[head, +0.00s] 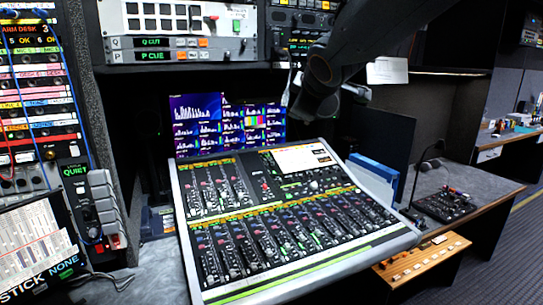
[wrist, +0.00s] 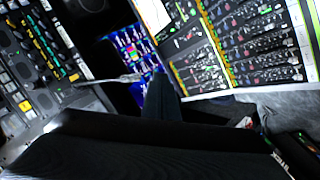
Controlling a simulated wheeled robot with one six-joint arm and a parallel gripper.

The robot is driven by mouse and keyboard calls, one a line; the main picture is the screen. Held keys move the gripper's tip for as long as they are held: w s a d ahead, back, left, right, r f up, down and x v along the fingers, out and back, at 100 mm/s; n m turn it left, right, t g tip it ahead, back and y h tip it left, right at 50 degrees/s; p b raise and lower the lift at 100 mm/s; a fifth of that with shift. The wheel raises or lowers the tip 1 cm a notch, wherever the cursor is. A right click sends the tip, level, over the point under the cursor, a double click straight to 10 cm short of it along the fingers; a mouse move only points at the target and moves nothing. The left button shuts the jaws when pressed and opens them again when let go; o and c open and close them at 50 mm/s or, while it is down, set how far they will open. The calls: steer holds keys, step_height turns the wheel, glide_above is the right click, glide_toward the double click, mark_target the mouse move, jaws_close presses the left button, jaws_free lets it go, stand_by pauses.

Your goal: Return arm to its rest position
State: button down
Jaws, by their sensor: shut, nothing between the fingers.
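My dark arm comes in from the top right of the head view. It bends down behind the upper edge of the mixing console (head: 290,205), in front of the dark rack recess. The end of my arm, with my gripper (head: 313,108), is dark against dark there, and its fingertips are hard to make out. In the wrist view my gripper (wrist: 161,98) shows as a dark narrow shape at the middle, with nothing held in it. It is shut. The mixing console (wrist: 245,45) fills the upper right of the wrist view, tilted.
Two small screens (head: 228,125) with coloured graphics stand behind the console. A rack of panels (head: 160,55) is above. A patch bay (head: 40,95) stands at left. A gooseneck microphone panel (head: 445,207) is on the right desk, and a wooden button box (head: 422,260) sits below.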

steer(key=s+d+f+m+g+h, duration=0.1)
steer(key=s+d+f+m+g, duration=0.3)
steer(key=f, duration=0.6)
steer(key=s+d+f+m+g+h, duration=0.1)
steer(key=s+d+f+m, duration=0.3)
steer(key=f, duration=0.7)
steer(key=s+d+f+m+g, duration=0.2)
steer(key=s+f+m, duration=0.1)
steer(key=s+f, duration=0.3)
steer(key=s+d+f+m+g+b, duration=0.1)
steer(key=s+d+f+m+g, duration=0.1)
steer(key=s+f, duration=0.5)
steer(key=s+g, duration=0.1)
steer(key=s, duration=0.3)
steer(key=shift+d+f+m, duration=0.2)
steer(key=shift+d+m, duration=0.1)
steer(key=shift+m, duration=0.1)
